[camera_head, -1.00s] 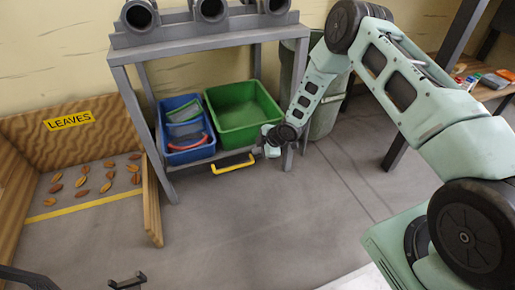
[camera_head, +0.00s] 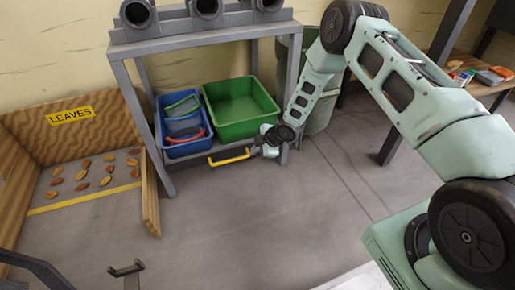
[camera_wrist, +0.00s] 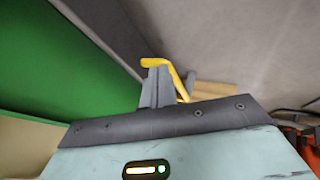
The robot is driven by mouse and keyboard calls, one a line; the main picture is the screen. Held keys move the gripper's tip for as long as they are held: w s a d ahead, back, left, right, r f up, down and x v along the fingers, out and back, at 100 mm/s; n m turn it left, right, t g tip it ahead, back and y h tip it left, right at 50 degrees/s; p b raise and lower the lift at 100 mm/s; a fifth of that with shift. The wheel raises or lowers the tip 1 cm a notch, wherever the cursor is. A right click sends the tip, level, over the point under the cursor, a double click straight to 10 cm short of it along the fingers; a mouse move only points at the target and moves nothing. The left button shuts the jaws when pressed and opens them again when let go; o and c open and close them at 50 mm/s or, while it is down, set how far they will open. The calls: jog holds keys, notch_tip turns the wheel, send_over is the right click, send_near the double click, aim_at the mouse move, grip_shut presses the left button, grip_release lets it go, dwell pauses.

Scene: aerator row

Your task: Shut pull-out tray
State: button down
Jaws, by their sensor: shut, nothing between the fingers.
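The pull-out tray (camera_head: 208,160) is low in the grey rack, with its grey front edge showing below the bins. Its yellow handle (camera_head: 229,157) sticks out at the front. A blue bin (camera_head: 166,133) and a green bin (camera_head: 243,130) stand on it. My gripper (camera_head: 259,149) is at the right end of the handle, low by the rack's right front leg. In the wrist view, the shut fingers (camera_wrist: 158,84) are empty, with the yellow handle (camera_wrist: 160,63) close beside and beyond them. I cannot tell whether they touch. How far out the tray is cannot be judged exactly.
The grey rack (camera_head: 140,50) has legs on both sides of the tray. A wooden bay (camera_head: 149,195) marked LEAVES lies at left. A grey-green bin (camera_head: 322,110) stands behind my arm. A bench (camera_head: 485,90) is at right. Floor (camera_head: 260,225) in front is clear.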

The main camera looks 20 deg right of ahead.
jog(key=p+v, duration=0.5)
jog(key=v, duration=0.5)
jog(key=shift+s, duration=0.25)
jog(key=s+a+r+m+g+h, duration=0.1)
jog(key=s+a+r+m, duration=0.1)
jog(key=s+a+r, duration=0.35)
jog(key=s+a+r+m+g+h, duration=0.1)
jog(key=s+a+r, duration=0.1)
jog(key=r, duration=0.7)
jog(key=s+a+r+m, duration=0.2)
jog(key=s+a+r, duration=0.2)
jog(key=r, duration=0.3)
jog(key=s+a+r+m+g+h, duration=0.1)
jog(key=s+r, duration=0.3)
jog(key=s, duration=0.4)
jog(key=s+r+m+g+p, duration=0.15)
jog(key=s+r, duration=0.25)
jog(key=s, duration=0.5)
jog(key=s+a+r+m+g+h, duration=0.15)
jog(key=s+r, duration=0.25)
jog(key=s, duration=0.4)
notch_tip(320, 180, up, 37)
jog(key=p, duration=3.7)
jog(key=shift+w+d+r+p, duration=0.2)
jog(key=shift+w+d+p, duration=0.1)
jog(key=shift+d, duration=0.1)
jog(key=shift+y, duration=0.25)
